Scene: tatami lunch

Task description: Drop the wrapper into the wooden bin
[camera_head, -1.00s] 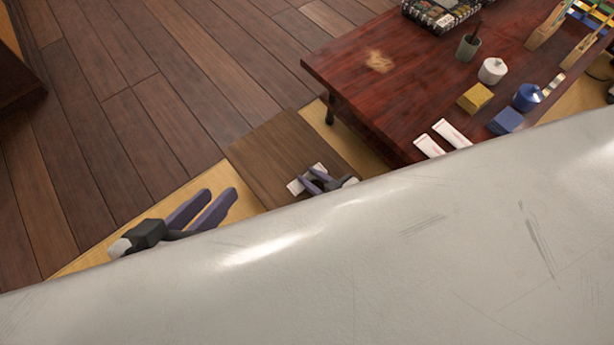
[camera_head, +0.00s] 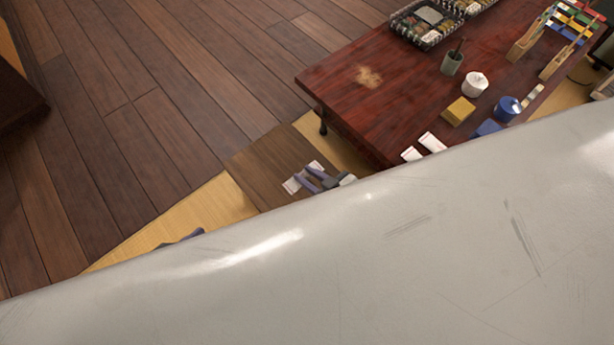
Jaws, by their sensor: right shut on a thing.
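The dark red table (camera_head: 400,105) holds a black-trimmed box (camera_head: 425,22), a grey-green cup (camera_head: 452,62), a white pot (camera_head: 474,84), a yellow block (camera_head: 458,111), a blue pot (camera_head: 507,108) and white packets (camera_head: 432,142). Plank floor (camera_head: 150,90) at left is clear.

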